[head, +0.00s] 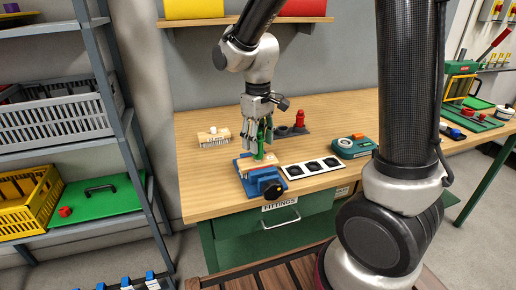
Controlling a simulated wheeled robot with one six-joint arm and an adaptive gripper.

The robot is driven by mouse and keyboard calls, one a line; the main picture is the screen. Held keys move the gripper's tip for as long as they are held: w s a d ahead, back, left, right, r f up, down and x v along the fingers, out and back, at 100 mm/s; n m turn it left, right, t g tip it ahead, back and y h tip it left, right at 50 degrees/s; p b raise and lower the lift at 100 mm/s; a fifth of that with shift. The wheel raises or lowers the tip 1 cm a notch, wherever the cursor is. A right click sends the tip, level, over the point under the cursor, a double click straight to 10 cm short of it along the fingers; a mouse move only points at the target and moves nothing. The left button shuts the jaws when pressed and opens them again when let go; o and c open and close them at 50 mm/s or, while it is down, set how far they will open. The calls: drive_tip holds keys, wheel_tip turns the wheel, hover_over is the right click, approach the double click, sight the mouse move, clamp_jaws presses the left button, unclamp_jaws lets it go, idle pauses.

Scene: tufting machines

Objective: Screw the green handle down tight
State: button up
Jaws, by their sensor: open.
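The green handle (259,147) stands upright on a blue and wooden fixture (244,165) near the front left of the workbench. A dark round knob and blue block (266,183) sit at the fixture's front. My gripper (259,127) points down from above, with its fingers around the upper part of the green handle. The jaws are open. Whether any finger touches the handle is too small to tell, and the fingers hide part of its top.
A white plate with black sockets (312,168) lies just right of the fixture. A teal device (354,146) stands farther right. A red part on a dark base (299,122) and a wooden brush-like block (213,137) stand behind. A shelf rack (110,95) is at left.

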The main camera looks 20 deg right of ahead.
idle(0.3)
drive_tip(key=n, duration=1.1)
